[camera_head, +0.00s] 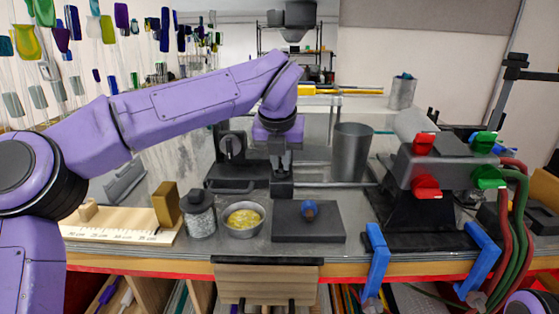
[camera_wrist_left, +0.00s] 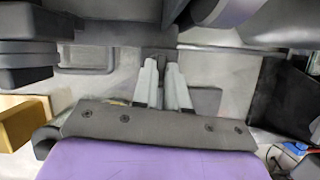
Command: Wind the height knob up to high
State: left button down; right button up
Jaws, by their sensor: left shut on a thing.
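My left gripper (camera_head: 281,158) reaches down over the bench from above, in front of a dark apparatus. In the left wrist view its two pale fingers (camera_wrist_left: 162,84) run close together toward a small dark part (camera_wrist_left: 158,54), which seems to be the height knob. The gripper is shut on it. The knob's face and any height mark are hidden by the gripper. A dark upright block (camera_head: 282,187) stands below the gripper.
A dark panel with a dial (camera_head: 232,147) stands left of the gripper. A jar (camera_head: 200,222), a metal bowl (camera_head: 244,231) and a dark pad (camera_head: 330,235) line the bench front.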

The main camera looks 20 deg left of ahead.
pick_arm(q)
jog(key=shift+n, duration=0.3)
jog(key=c, duration=1.2)
grip_release()
jog(key=shift+w+f, duration=0.1)
jog(key=shift+o, duration=0.2)
jog(key=v, duration=1)
jog(key=shift+r, duration=0.25)
